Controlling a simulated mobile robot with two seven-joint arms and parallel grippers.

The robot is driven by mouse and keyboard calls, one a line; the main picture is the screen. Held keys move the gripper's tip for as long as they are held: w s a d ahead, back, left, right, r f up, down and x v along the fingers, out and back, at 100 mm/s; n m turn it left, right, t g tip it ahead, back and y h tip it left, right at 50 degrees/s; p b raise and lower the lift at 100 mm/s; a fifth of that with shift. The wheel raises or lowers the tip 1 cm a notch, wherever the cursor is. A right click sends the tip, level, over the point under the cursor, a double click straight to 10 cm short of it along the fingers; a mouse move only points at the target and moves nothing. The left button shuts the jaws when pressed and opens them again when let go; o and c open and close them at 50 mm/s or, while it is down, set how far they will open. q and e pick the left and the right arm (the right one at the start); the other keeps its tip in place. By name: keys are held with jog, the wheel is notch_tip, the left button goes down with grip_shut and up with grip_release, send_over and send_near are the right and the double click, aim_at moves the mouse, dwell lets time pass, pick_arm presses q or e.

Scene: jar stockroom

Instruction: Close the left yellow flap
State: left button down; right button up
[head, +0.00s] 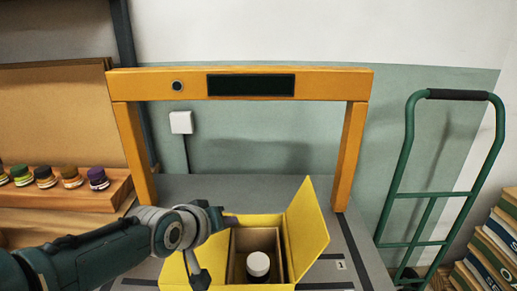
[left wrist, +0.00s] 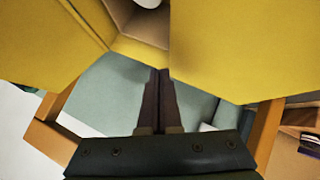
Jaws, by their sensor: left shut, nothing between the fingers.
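A yellow box (head: 262,287) stands open on the grey table, with a white-lidded jar (head: 258,264) inside its brown lining. The left yellow flap (head: 173,272) is partly hidden behind my left arm and hand; its exact tilt is hard to tell. The right yellow flap (head: 309,226) stands up, leaning outward. My left gripper (head: 233,219) is shut and empty over the box's far left corner. In the left wrist view its closed fingers (left wrist: 160,75) point between two yellow panels, with the brown interior beyond. I cannot tell whether they touch yellow. My right gripper is not in view.
An orange frame (head: 238,83) arches over the table (head: 215,187) behind the box. Small jars (head: 72,178) line a wooden shelf at left. A green hand truck (head: 408,170) and stacked books (head: 487,252) stand at right. The table behind the box is clear.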

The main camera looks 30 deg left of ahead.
pick_arm(q)
jog(key=shift+f, duration=0.3)
dwell(0.5)
jog(key=shift+w+r+p, duration=0.1)
jog(key=shift+r+p, duration=0.8)
jog(key=shift+r, duration=0.1)
notch_tip(320, 180, up, 4)
jog(key=p, duration=0.4)
jog(key=shift+r, duration=0.15)
jog(key=s+d+r+m+g+h+p, duration=0.15)
jog(key=s+d+r+m, duration=0.3)
jog(key=s, duration=0.45)
jog(key=s+d+r+m+g+p, duration=0.25)
jog(key=s+d+r, duration=0.2)
jog(key=s, duration=0.45)
jog(key=s+d+r+m+g+h+p, duration=0.1)
jog(key=s+d+r+m+g, duration=0.25)
jog(key=s+r, duration=0.35)
jog(key=w+p+v, duration=0.2)
jog(key=p+v, duration=1)
jog(key=p, duration=0.1)
jog(key=w+d+r+p+v, duration=0.1)
jog(key=w+p+v, duration=0.2)
jog(key=p+v, duration=0.9)
jog(key=shift+s+d+r+m+t+p, duration=0.15)
jog(key=shift+d+r+m+t+p, duration=0.15)
jog(key=shift+d+m+t+p, duration=0.2)
